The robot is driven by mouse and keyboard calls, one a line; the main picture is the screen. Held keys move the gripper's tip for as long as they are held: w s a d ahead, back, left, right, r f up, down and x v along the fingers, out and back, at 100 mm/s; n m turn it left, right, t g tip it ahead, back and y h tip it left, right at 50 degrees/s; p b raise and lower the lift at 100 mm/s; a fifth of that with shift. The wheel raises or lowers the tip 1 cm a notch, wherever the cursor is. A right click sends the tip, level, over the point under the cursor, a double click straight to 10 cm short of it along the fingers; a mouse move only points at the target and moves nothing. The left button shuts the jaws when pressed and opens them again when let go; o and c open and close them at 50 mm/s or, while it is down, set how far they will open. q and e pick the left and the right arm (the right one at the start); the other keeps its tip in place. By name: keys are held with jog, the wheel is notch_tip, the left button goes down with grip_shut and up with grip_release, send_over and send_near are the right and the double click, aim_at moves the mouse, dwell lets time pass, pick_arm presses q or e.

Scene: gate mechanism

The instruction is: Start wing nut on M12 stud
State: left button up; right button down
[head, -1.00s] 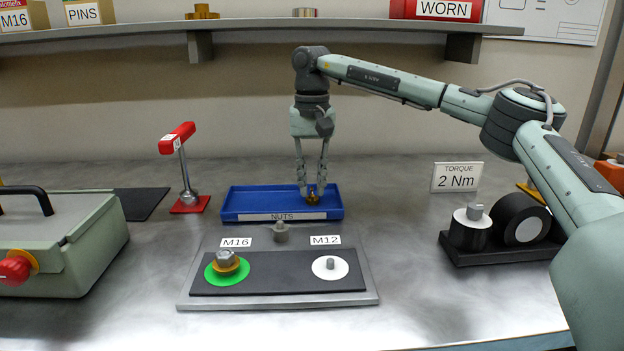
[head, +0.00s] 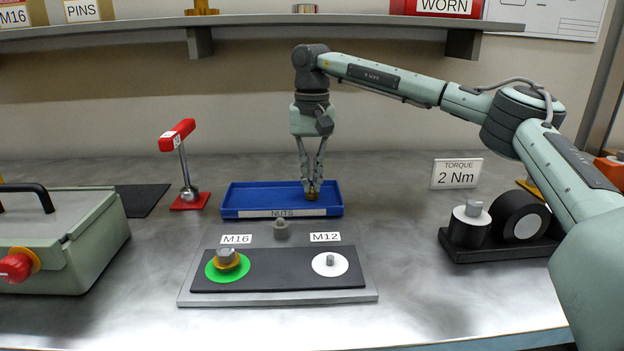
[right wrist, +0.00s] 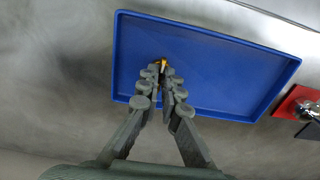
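The wing nut (head: 312,195) is a small brass piece at the right part of the blue nuts tray (head: 245,200). My right gripper (head: 312,185) points down into the tray with its fingers closed on the nut. In the right wrist view the fingertips (right wrist: 162,70) meet around a small bit of brass (right wrist: 162,62), mostly hidden by the fingers. The M12 stud (head: 330,260) is a short grey post on a white disc, bare, on the black plate in front of the tray. My left gripper is not in view.
The M16 stud (head: 226,256) carries a brass and grey nut on a green disc. A grey post (head: 281,229) stands between tray and plate. A red-handled lever (head: 180,150) is left of the tray, a green case (head: 60,240) further left. Black rollers (head: 520,217) stand at right.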

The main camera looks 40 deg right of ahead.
jog(key=shift+r+p, duration=0.4)
jog(key=shift+r, duration=2.55)
